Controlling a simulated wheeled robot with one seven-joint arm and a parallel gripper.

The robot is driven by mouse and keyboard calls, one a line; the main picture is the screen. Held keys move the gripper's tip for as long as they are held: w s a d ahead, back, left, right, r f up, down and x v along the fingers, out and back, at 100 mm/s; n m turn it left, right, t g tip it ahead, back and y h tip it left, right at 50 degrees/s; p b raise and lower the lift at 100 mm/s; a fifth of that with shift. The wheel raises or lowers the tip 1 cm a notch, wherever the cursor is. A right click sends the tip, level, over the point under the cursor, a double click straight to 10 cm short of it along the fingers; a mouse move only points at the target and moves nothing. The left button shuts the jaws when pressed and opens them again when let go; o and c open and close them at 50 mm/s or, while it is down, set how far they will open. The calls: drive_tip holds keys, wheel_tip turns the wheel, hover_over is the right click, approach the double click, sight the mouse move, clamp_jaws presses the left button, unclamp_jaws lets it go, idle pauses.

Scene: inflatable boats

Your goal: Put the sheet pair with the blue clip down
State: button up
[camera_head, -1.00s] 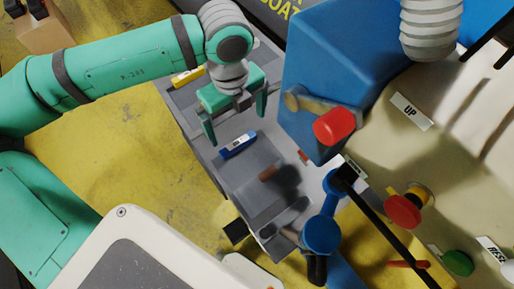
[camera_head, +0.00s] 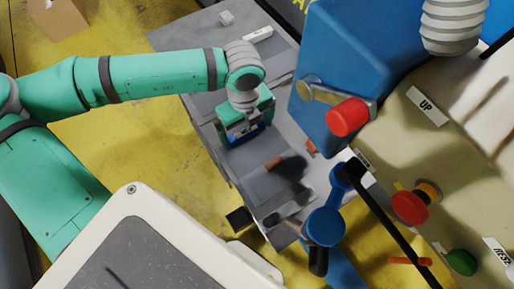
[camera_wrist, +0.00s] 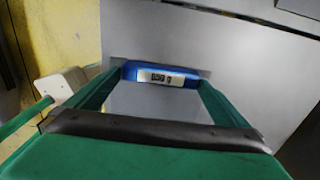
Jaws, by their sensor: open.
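The blue clip (camera_head: 246,136) lies on a grey sheet (camera_head: 262,183) on the bench and is partly hidden by my gripper. In the wrist view the blue clip (camera_wrist: 160,74) shows its pale label and lies between my fingertips. My gripper (camera_head: 246,138) is open, with its fingers down on either side of the clip. It also shows in the wrist view (camera_wrist: 152,80). I cannot tell whether the fingers touch the clip. The two sheets of the pair cannot be told apart here.
A blue machine body (camera_head: 355,60) with a red knob (camera_head: 347,117) stands close to the right of my gripper. A blue jointed lever (camera_head: 325,225) is at the bench's near end. A white clip (camera_head: 258,35) lies at the far end. Yellow floor is on the left.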

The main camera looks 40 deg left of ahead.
drive_tip(key=shift+c, duration=0.3)
drive_tip(key=c, duration=0.8)
drive_tip(key=shift+c, duration=0.2)
